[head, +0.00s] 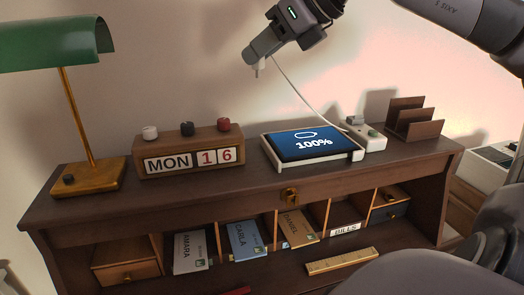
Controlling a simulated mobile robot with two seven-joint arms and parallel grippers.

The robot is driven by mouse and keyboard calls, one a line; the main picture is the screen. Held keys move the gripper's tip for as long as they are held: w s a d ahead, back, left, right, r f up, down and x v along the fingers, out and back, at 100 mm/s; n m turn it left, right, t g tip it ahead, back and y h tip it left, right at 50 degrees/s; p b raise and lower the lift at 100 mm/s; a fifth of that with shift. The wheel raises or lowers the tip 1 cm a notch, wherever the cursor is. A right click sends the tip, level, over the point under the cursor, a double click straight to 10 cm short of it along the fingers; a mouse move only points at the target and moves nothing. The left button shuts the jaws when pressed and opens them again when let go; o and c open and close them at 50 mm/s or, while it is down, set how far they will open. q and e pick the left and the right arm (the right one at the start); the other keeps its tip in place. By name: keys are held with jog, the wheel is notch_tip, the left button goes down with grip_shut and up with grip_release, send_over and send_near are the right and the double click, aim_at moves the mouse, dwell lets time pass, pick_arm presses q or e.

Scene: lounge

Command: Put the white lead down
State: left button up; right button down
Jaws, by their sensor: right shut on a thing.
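My right gripper (254,60) is at the upper middle of the head view, above the desk and apart from it. It is shut on the end of the white lead (301,92), and a small pale tip sticks out below the fingers. The lead runs down to the right, towards a white block (365,134) on the desk top. My left gripper is out of view.
The wooden desk (260,189) carries a green lamp (75,120), a MON 16 calendar block (189,156) and a brown letter rack (412,120). Cubbyholes below hold labelled envelopes. A brass-coloured ruler (341,261) lies on the lower surface. Bare desk top shows between calendar and tablet.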

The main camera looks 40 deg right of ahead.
jog(key=shift+a+f, duration=0.1)
jog(key=shift+f, duration=0.25)
notch_tip(320, 180, down, 15)
jog(key=b, duration=0.5)
jog(key=shift+r, duration=0.2)
jog(key=shift+f+b, duration=0.75)
jog(key=shift+f, duration=1.45)
jog(key=shift+f, duration=0.1)
jog(key=shift+f+b, duration=0.1)
jog(key=shift+b, duration=0.2)
jog(key=c, duration=0.9)
grip_release()
jog(key=shift+c, duration=0.2)
